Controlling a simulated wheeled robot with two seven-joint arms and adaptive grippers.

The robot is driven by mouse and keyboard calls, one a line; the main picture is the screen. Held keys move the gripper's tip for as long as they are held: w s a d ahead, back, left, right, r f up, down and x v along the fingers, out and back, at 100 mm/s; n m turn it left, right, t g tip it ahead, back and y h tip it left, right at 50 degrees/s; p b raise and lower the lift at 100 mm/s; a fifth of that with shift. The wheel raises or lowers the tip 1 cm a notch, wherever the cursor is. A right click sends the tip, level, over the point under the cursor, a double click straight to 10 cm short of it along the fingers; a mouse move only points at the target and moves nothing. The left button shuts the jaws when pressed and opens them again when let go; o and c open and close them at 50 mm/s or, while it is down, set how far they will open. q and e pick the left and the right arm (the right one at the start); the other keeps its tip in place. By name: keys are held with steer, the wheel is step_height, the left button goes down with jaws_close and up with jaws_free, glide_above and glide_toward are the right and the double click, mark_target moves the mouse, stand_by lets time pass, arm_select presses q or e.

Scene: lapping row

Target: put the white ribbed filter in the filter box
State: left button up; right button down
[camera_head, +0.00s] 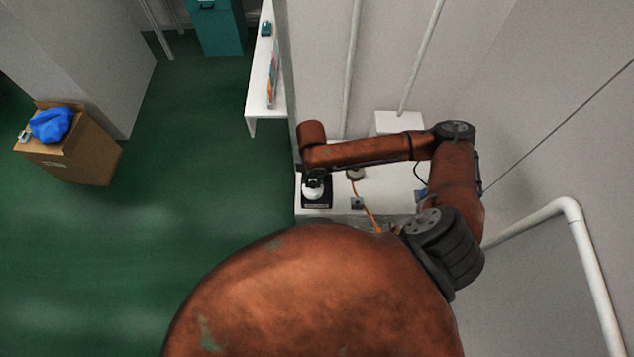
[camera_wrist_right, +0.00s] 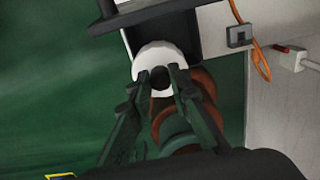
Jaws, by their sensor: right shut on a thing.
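The white ribbed filter (camera_wrist_right: 148,55) shows in the wrist view as a white ring with a dark hole, between the tips of my right gripper (camera_wrist_right: 161,78), which is shut on it. In the head view the filter (camera_head: 314,190) is a small white shape below the end of my right arm, and the gripper (camera_head: 313,178) is mostly hidden there. A black box (camera_head: 317,206) with a pale label on its front, seemingly the filter box, is at the bench's left end. The filter overlaps it in both views; I cannot tell whether it is inside or above. My left gripper is not in view.
The white bench (camera_head: 385,188) carries a small grey block (camera_head: 357,203) and an orange cable (camera_head: 369,210) right of the box. A wall stands behind it. Green floor (camera_head: 220,180) is open to the left, with a cardboard box (camera_head: 75,160) farther off.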

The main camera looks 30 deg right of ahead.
steer(key=d+f, duration=0.1)
steer(key=w+f, duration=0.1)
steer(key=d+f, duration=0.1)
steer(key=shift+w+d+f, duration=0.3)
steer(key=shift+f, duration=1.6)
steer(key=shift+f, duration=0.6)
steer(key=c, duration=1.8)
jaws_free()
step_height(320, 180, up, 13)
steer(key=shift+r+p, duration=0.15)
steer(key=shift+p, duration=0.15)
